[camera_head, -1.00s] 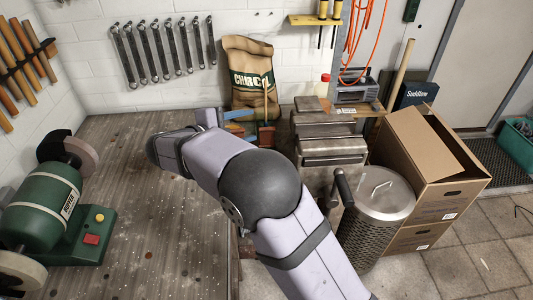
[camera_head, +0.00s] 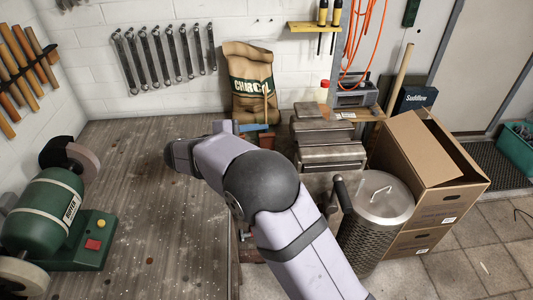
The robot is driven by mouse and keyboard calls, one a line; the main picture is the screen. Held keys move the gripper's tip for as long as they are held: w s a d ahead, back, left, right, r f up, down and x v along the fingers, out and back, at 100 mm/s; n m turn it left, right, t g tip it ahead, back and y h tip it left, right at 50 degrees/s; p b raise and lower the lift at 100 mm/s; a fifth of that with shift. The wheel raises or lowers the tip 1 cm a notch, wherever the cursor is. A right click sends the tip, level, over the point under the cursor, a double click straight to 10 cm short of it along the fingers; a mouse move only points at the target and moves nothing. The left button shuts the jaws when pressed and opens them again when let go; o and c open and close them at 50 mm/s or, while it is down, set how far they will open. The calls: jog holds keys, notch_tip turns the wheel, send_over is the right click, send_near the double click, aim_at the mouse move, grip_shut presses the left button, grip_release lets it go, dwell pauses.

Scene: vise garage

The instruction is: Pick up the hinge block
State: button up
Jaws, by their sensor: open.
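I cannot make out the hinge block for certain. A small blue piece (camera_head: 250,127) and a reddish-brown piece (camera_head: 266,138) show just beyond my arm, at the back right of the wooden bench (camera_head: 130,215); both are partly hidden, and I cannot tell what they are. My arm reaches from the bottom right up to a dark elbow and on to the wrist near the back of the bench. The wrist and forearm hide my gripper and what lies right behind them.
A green buffer (camera_head: 50,215) stands at the bench's left. A charcoal bag (camera_head: 250,85) is at the back wall. A large grey metal body (camera_head: 328,150) stands right of my arm, beside a perforated metal bin (camera_head: 375,215) and cardboard boxes (camera_head: 425,160). The middle bench is clear.

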jog(key=shift+x, duration=1.45)
jog(key=shift+s, duration=0.1)
